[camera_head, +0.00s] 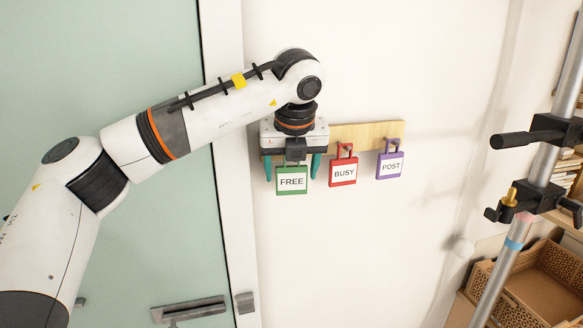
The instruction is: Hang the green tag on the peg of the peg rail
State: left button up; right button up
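The green tag (292,182), marked FREE, hangs upright below the left end of the wooden peg rail (368,131) on the wall. Its top loop and the peg behind it are mostly hidden by my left gripper (292,168). That gripper points down in front of the rail. Its two teal fingers are spread, one on each side of the tag, with small gaps visible beside it. I cannot see for sure how the loop sits on the peg. My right gripper is out of view.
A red BUSY tag (343,171) and a purple POST tag (390,164) hang from the rail to the right. A pale green door (130,70) with a handle (188,310) is at left. A metal pole with clamps (545,160) and a woven crate (540,290) stand at right.

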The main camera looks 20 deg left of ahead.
pick_arm(q)
jog(key=shift+o, duration=0.7)
